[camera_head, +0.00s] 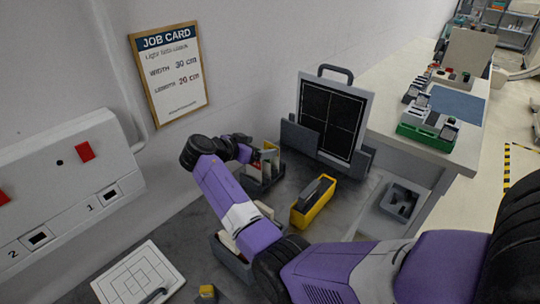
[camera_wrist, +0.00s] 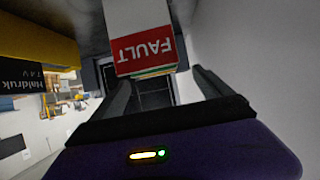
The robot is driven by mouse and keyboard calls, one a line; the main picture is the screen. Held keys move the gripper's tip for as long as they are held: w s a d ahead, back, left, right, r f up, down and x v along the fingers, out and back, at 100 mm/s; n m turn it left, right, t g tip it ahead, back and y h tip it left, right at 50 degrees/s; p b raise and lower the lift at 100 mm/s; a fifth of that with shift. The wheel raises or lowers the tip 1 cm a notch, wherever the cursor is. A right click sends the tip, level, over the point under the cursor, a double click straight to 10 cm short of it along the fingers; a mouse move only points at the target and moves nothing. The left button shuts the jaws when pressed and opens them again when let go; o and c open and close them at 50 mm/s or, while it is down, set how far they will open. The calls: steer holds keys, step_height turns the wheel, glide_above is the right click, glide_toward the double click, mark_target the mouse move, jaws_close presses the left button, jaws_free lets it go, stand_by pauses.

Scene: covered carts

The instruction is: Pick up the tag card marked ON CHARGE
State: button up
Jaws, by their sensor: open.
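A dark card holder (camera_head: 258,184) with several upright cards (camera_head: 270,160) stands on the grey bench by the wall. In the wrist view the front card (camera_wrist: 146,50) has a red band with white letters reading FAULT, upside down. Thin green and yellow edges of other cards show just behind it. I cannot read ON CHARGE on any card; that tag is hidden or too small to tell. My gripper (camera_head: 243,150) is at the holder's upper left in the head view. In the wrist view its two dark fingers are apart, one on each side of the FAULT card, with nothing held.
A yellow-and-black tool (camera_head: 312,203) lies right of the holder. A black gridded panel (camera_head: 330,116) stands behind it. A small grey tray (camera_head: 401,203) is at the right. A white gridded board (camera_head: 138,277) lies front left. A wall box (camera_head: 66,172) and the JOB CARD board (camera_head: 170,73) are left.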

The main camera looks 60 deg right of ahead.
mark_target(271, 144)
steer(key=x, duration=0.2)
steer(key=p+x, duration=0.1)
steer(key=x, duration=0.1)
steer(key=shift+s+d+r, duration=0.1)
steer(key=shift+s+r, duration=0.05)
steer(key=shift+s, duration=0.2)
steer(key=shift+c, duration=0.2)
steer(key=c, duration=1.8)
